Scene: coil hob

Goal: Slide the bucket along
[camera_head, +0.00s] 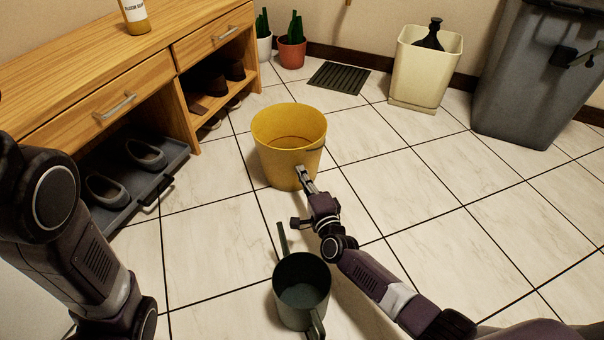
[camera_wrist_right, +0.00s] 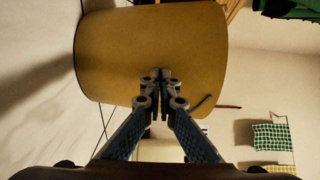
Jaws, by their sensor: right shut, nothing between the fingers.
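The yellow bucket (camera_head: 285,165) stands upright on the tiled floor in the middle of the head view, and it looks empty. My right gripper (camera_head: 300,172) is shut with nothing between its fingers. Its tips are at the near side of the bucket, low on the wall. In the right wrist view the bucket (camera_wrist_right: 150,50) fills the upper left, and the shut fingertips (camera_wrist_right: 163,75) overlap its wall. They look to be touching it or very close. My left arm shows at the left edge of the head view, but its gripper is not visible.
A dark watering can (camera_head: 302,295) stands on the floor near the front. A wooden shoe bench (camera_head: 150,65) with a grey shoe tray (camera_head: 160,180) is at left. Potted plants (camera_head: 291,52), a floor grate (camera_head: 338,77), a cream bin (camera_head: 425,75) and a grey bin (camera_head: 530,85) line the back. Floor right of the bucket is clear.

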